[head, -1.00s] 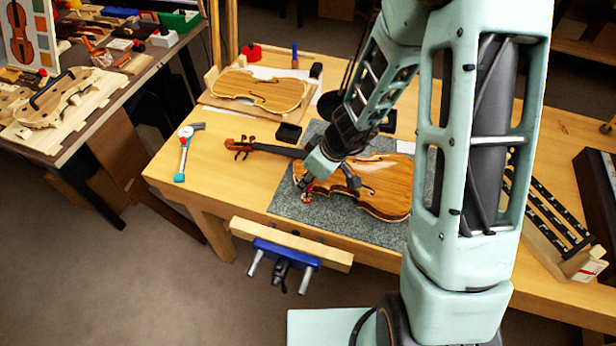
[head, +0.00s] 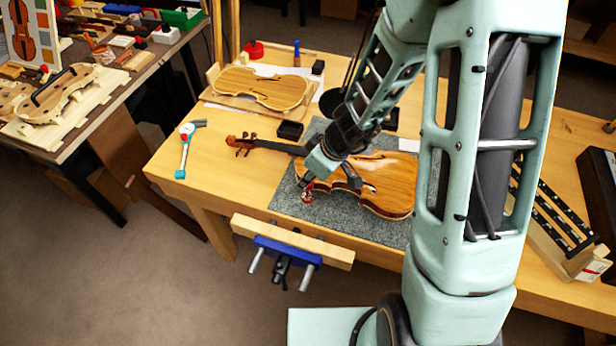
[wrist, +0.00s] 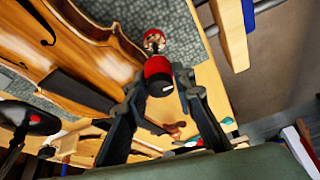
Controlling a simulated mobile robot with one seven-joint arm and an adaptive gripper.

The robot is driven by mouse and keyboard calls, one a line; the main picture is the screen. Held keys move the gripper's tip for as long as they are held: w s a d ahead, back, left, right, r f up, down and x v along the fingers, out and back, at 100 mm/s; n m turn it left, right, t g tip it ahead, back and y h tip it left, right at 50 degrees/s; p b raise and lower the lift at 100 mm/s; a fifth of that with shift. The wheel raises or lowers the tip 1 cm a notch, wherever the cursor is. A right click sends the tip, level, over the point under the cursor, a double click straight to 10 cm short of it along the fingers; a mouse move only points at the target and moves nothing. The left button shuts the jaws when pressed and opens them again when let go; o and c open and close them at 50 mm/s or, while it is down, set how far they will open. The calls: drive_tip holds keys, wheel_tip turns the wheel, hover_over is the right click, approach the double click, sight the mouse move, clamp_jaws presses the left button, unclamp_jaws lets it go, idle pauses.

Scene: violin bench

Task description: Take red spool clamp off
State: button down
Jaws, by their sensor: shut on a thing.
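The red spool clamp (wrist: 158,72) stands between the two dark fingers of my gripper (wrist: 160,88) in the wrist view, which are shut on it. Its red far end shows over the grey mat close to the violin's edge. In the head view the clamp (head: 307,195) is a small red spot under my gripper (head: 306,188), at the near left edge of the violin body. The violin (head: 385,182) lies on the grey mat (head: 290,206), its neck pointing left. I cannot tell whether the clamp still touches the violin's edge.
A black box (head: 289,130) stands just behind the violin's neck. A violin plate (head: 262,88) rests at the back. A blue vise (head: 286,252) juts from the front edge.

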drive_tip(key=shift+s, duration=0.1)
drive_tip(key=shift+s+a+b, duration=0.2)
drive_tip(key=shift+s+b, duration=0.25)
drive_tip(key=shift+s, duration=0.05)
drive_tip(key=shift+s+a+b, duration=0.2)
drive_tip(key=shift+s+b, duration=0.25)
drive_tip(key=shift+s, duration=0.05)
drive_tip(key=shift+r, duration=0.1)
wheel_tip(320, 180, up, 7)
drive_tip(key=p, duration=0.5)
